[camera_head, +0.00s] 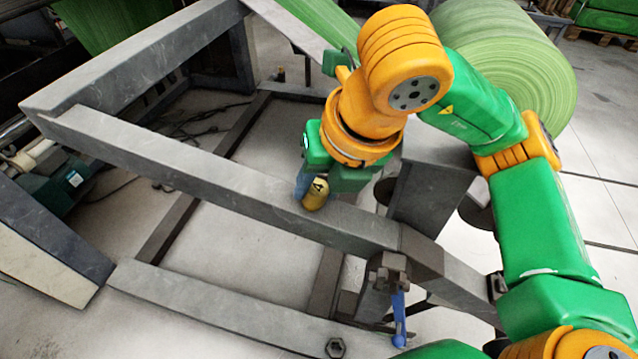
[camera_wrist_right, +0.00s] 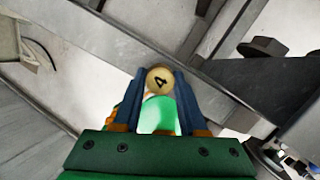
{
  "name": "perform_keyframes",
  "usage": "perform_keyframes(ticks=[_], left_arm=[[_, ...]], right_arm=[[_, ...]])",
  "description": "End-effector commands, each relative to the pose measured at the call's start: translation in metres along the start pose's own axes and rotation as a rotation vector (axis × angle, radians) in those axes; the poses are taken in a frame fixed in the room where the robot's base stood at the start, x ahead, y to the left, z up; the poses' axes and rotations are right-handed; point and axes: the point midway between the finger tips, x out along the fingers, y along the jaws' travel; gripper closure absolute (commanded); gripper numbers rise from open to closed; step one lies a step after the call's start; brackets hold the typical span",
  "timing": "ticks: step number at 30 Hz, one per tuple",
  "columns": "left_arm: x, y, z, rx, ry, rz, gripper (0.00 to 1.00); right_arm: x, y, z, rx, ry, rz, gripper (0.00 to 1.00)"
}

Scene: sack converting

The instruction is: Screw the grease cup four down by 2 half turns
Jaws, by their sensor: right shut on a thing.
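The grease cup four (camera_head: 316,195) is a small yellow-brass cup marked with a black 4. It sits at the grey beam in the head view, under my right gripper (camera_head: 304,186). In the right wrist view the cup (camera_wrist_right: 159,80) shows between the two blue fingers of my right gripper (camera_wrist_right: 158,88), which are shut on it. The cup's lower part and its seat on the beam are hidden. My left gripper is not in view.
The long grey beam (camera_head: 200,172) crosses the head view, with a lower beam (camera_head: 215,312) in front. A blue-handled part (camera_head: 399,318) hangs below the beam's right end. A large green roll (camera_head: 515,60) stands at the back right.

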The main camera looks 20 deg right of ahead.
Motion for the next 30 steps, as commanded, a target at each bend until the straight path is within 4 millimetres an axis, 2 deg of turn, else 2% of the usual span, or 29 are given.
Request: perform_keyframes(ticks=[17,18,21,30], left_arm=[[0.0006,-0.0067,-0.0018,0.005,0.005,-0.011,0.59],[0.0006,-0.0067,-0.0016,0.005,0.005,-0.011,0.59],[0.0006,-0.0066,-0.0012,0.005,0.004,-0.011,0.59],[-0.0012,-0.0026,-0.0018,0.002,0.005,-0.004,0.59]], right_arm=[[0.0015,-0.0005,-0.0021,0.023,0.009,-0.009,1.00],[0.0016,-0.0005,-0.0021,0.023,0.009,-0.009,0.51],[0.0013,-0.0003,-0.0016,0.024,0.007,-0.009,0.29],[-0.0037,0.0003,-0.0002,0.025,0.003,-0.006,0.29]])
